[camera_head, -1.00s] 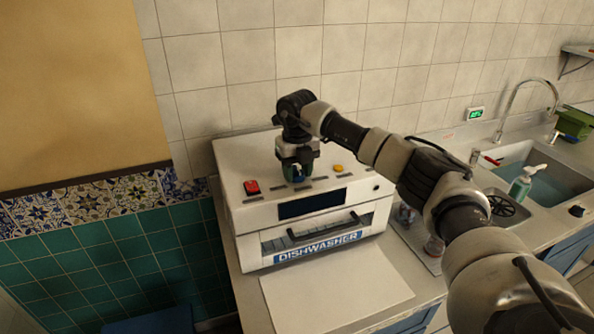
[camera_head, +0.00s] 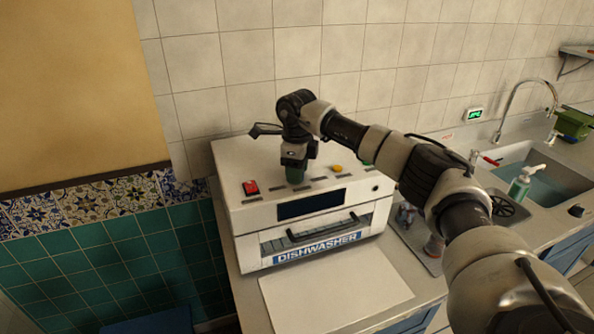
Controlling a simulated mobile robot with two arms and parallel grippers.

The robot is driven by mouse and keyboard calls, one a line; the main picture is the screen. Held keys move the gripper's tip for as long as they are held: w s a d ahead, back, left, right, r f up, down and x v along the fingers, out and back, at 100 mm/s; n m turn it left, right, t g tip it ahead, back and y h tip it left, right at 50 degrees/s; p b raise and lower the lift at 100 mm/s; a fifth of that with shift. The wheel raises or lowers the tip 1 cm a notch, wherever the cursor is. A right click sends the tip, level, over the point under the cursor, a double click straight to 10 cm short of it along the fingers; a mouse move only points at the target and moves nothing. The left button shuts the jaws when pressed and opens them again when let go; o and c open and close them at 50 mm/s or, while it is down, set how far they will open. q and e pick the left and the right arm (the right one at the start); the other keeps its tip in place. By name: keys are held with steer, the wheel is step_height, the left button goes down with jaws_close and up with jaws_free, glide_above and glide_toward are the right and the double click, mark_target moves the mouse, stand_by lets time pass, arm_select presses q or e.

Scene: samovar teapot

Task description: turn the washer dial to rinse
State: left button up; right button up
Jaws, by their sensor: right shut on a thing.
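The white dishwasher (camera_head: 228,180) stands on the counter, with a blue "DISHWASHER" label on its front. Its dial (camera_head: 296,175), greenish, sits on the sloped top panel between a red switch (camera_head: 250,187) and a yellow button (camera_head: 337,169). My right gripper (camera_head: 295,168) points down from above and is shut on the dial. The gripper covers most of the dial, so its pointer and setting are hidden. Small dark label marks lie around the dial, too small to read. My left gripper is not in view.
A white board (camera_head: 335,290) lies in front of the dishwasher. To the right are a sink (camera_head: 560,185) with a faucet (camera_head: 525,85), a soap bottle (camera_head: 520,185) and a green container (camera_head: 573,122). A tiled wall (camera_head: 290,60) rises close behind.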

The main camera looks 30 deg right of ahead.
steer(key=shift+r+n, duration=0.1)
steer(key=shift+n, duration=0.5)
steer(key=o, duration=0.9)
step_height(320, 180, up, 11)
steer(key=b, duration=0.2)
steer(key=shift+f, duration=0.2)
